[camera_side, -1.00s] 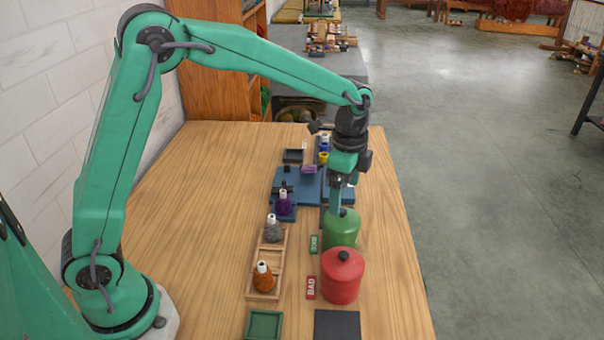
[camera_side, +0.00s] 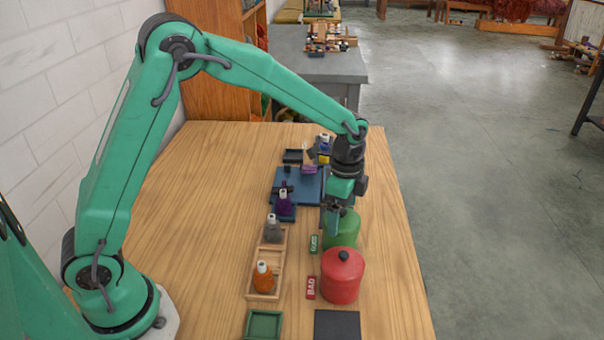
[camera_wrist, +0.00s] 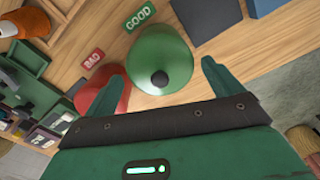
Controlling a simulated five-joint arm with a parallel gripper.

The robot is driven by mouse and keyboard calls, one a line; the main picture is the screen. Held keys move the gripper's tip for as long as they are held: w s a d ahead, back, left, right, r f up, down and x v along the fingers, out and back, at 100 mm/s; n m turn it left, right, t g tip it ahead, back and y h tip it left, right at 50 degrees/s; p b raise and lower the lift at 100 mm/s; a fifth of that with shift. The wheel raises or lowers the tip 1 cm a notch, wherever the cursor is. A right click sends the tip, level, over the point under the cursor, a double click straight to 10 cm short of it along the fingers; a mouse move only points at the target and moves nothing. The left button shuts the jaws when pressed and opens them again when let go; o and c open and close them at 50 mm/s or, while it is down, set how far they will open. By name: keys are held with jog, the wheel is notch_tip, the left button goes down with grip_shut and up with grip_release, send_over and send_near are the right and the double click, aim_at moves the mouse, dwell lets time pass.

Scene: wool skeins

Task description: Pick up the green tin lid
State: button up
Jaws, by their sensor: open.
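The green tin (camera_side: 342,232) stands on the table behind the red tin, with its green lid (camera_wrist: 160,62) and dark knob on top. In the side view my gripper (camera_side: 338,215) points down at the lid and hides part of it. In the wrist view my gripper (camera_wrist: 160,75) is open, with one finger on each side of the knob and nothing held. The lid appears seated on its tin. I cannot tell whether the fingers touch the lid.
The red tin (camera_side: 342,280) stands just in front, near the BAD tag (camera_side: 310,288). The GOOD tag (camera_side: 314,244) lies beside the green tin. A wooden tray (camera_side: 279,287) with skeins is to the left. A dark square pad (camera_side: 338,325) lies in front.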

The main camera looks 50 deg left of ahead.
aim_at(343, 214)
dwell(0.3)
jog(key=c, duration=1.2)
jog(key=shift+c, duration=0.3)
jog(key=shift+s+f, duration=0.1)
jog(key=shift+f, duration=0.05)
jog(key=shift+r, duration=0.75)
grip_shut()
jog(key=r, duration=0.3)
jog(key=shift+s+d+r, duration=0.2)
jog(key=shift+s+d, duration=0.05)
jog(key=shift+d, duration=0.1)
jog(key=s+d+r, duration=0.6)
jog(key=s+d, duration=0.1)
jog(key=d, duration=0.1)
jog(key=shift+s+r, duration=0.15)
jog(key=shift+r, duration=0.1)
